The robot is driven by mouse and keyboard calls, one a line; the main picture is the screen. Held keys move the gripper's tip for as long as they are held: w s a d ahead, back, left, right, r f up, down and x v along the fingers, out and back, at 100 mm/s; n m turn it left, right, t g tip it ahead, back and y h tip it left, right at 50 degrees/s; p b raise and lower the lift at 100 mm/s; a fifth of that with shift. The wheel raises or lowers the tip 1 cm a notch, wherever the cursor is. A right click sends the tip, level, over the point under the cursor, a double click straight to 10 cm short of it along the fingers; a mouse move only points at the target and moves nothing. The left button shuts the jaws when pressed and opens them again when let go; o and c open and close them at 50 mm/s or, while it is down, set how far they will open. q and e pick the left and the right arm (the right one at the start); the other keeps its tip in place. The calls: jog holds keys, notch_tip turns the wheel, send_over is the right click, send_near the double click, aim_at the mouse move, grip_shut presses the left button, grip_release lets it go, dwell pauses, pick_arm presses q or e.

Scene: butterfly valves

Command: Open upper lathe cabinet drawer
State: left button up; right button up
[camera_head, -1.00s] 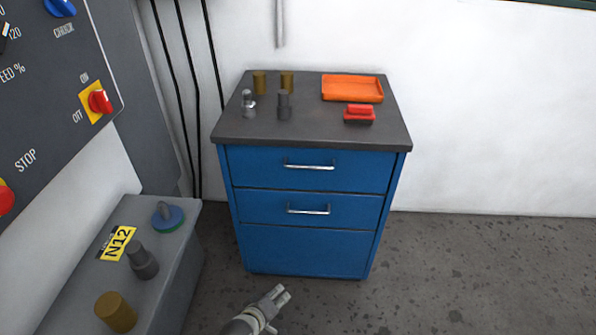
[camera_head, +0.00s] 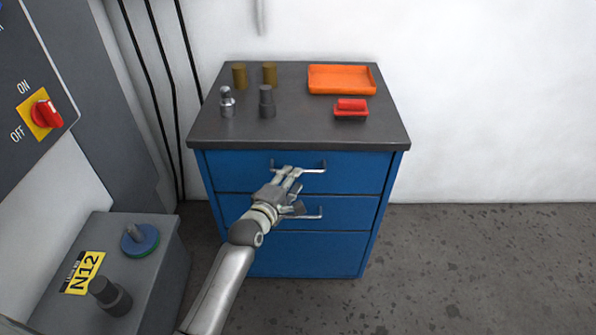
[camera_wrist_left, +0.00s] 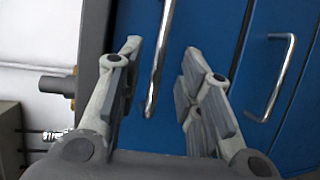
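The blue lathe cabinet (camera_head: 290,255) stands against the wall with a dark grey top. Its upper drawer (camera_head: 352,172) is closed flush and has a metal bar handle (camera_head: 315,170). My left gripper (camera_head: 292,172) is in front of the upper drawer, at the left part of that handle. In the left wrist view the gripper (camera_wrist_left: 158,75) is open, and the upper handle (camera_wrist_left: 157,65) runs between its two fingers with gaps on both sides. The second drawer's handle (camera_wrist_left: 281,75) lies outside the fingers. My right gripper is not in view.
On the cabinet top are an orange tray (camera_head: 342,80), a red-handled block (camera_head: 351,108), brass cylinders (camera_head: 240,76) and grey tool holders (camera_head: 267,102). A grey machine with a control panel (camera_head: 35,110) stands at the left. The floor (camera_head: 480,265) at the right is clear.

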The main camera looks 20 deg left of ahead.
pick_arm(q)
jog(key=shift+x, duration=2.65)
grip_shut()
